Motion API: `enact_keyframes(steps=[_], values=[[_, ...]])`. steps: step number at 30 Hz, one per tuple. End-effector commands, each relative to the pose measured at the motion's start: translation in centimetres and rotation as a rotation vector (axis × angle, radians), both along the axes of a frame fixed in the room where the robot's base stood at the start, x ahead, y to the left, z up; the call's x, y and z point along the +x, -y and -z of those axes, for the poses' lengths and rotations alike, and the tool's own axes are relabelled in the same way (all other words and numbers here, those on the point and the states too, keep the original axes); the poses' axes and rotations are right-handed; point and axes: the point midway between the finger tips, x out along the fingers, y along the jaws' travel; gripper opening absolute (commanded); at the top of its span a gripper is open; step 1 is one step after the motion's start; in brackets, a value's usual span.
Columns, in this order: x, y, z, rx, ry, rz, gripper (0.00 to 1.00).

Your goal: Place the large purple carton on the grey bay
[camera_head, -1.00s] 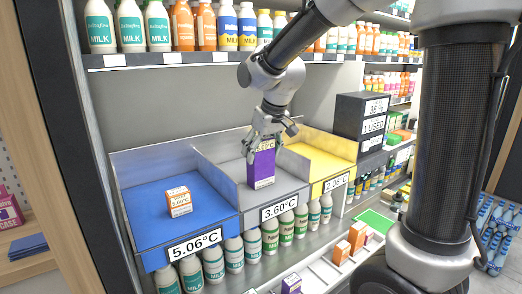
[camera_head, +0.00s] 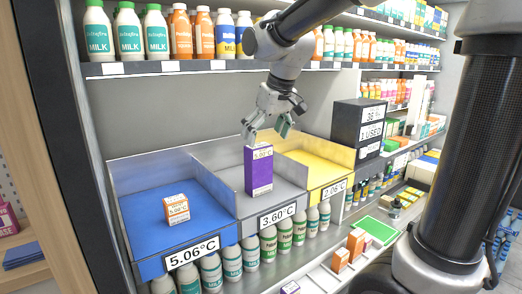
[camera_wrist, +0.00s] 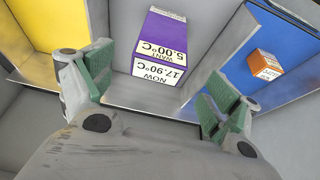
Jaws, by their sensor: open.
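The large purple carton (camera_head: 259,172) stands upright on the grey bay (camera_head: 228,180), the middle one, labelled 3.60°C. In the wrist view the carton (camera_wrist: 176,40) shows a white top label reading "WANT 5.00°C" and "NOW 17.90°C". My gripper (camera_head: 268,133) is open and empty, above and apart from the carton. In the wrist view its green-padded fingers (camera_wrist: 160,98) are spread wide, with the carton beyond them. The grey bay's floor (camera_wrist: 110,25) shows beside the carton.
The blue bay (camera_head: 150,215), labelled 5.06°C, holds a small orange carton (camera_head: 176,208). The yellow bay (camera_head: 318,172) on the right is empty. Milk bottles line the shelf above (camera_head: 130,35). A black box (camera_head: 358,122) stands right of the bays.

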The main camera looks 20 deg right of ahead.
Motion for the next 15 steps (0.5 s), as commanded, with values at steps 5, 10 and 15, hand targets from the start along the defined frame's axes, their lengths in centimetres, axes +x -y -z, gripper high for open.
enact_keyframes(steps=[5,10,15], values=[[-1.0,0.3,-2.5,0.0,0.001,0.0,0.89],[-1.3,0.4,-3.3,0.0,0.0,0.0,0.89],[-4.2,3.1,-3.0,0.001,-0.001,0.044,0.89]])
